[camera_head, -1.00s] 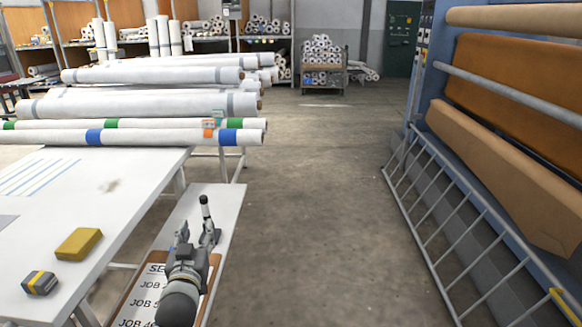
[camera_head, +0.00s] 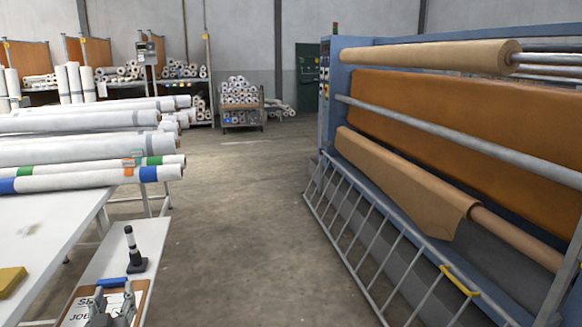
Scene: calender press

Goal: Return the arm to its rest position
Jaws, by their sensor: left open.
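My left gripper (camera_head: 112,302) shows at the bottom edge, left of centre, with its two fingers apart and nothing seen between them. It is over or in front of a brown clipboard (camera_head: 72,314), hiding much of its printed sheet. The clipboard has a blue clip (camera_head: 113,282). The rest of my left arm is out of frame. My right gripper is not in view.
A white table (camera_head: 50,228) stands at left, with a yellow block (camera_head: 10,281) at its edge. Wrapped rolls (camera_head: 80,150) lie behind it. The blue press (camera_head: 345,60) with its slanted rail guard (camera_head: 345,235) fills the right. The concrete floor (camera_head: 235,215) between is clear.

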